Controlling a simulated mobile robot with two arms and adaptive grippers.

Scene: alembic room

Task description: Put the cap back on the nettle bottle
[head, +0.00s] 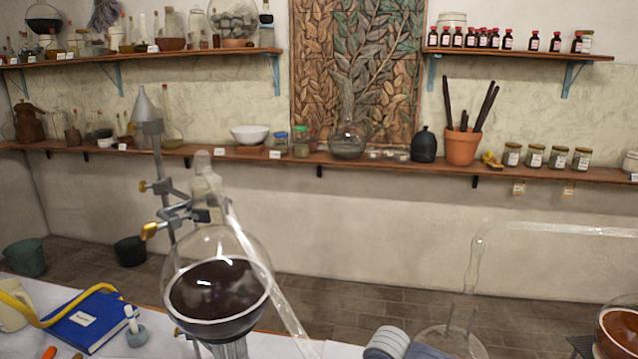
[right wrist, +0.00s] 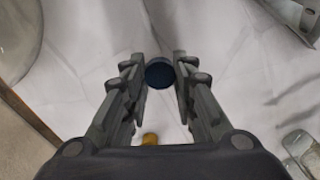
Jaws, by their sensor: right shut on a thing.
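My right gripper (right wrist: 160,72) shows in the right wrist view, its two dark fingers closed on a round dark blue cap (right wrist: 159,74). The cap sits between the fingertips over a white cloth-covered surface. I cannot pick out the nettle bottle for certain in either view. A small clear glass thing (right wrist: 300,146) lies at the lower right of the right wrist view, partly cut off. My left gripper is not in view.
A large round flask of dark liquid (head: 216,292) on a clamp stand rises from the table. A blue book (head: 84,318) lies at left. Clear glass tubing (head: 474,258) and a flask of brown liquid (head: 618,330) stand at right. Wall shelves hold jars and bottles.

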